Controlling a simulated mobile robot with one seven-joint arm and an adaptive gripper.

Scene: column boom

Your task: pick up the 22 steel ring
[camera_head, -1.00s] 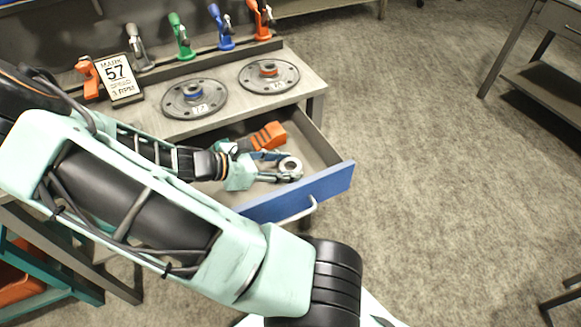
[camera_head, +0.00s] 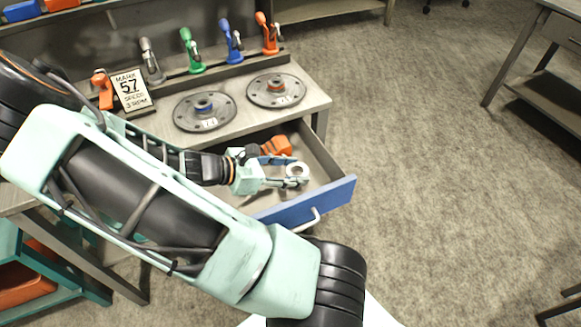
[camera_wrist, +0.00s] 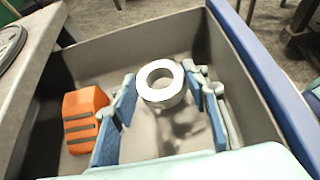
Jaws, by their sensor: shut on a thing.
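A bright steel ring (camera_head: 298,169) is held at the end of my gripper (camera_head: 291,173), over the open drawer with the blue front. In the wrist view the ring (camera_wrist: 145,85) sits between the two blue-padded fingertips (camera_wrist: 160,87), its hole facing up. The fingers are shut on its sides. A dim reflection or shadow lies on the drawer floor below it, and the ring looks raised off that floor. No number on the ring can be read.
An orange block with dark stripes (camera_wrist: 84,122) lies in the drawer beside my left finger. The drawer's blue front (camera_head: 318,202) and grey walls surround the gripper. Two round flanged plates (camera_head: 205,112) and a sign reading 57 (camera_head: 131,90) stand on the bench above.

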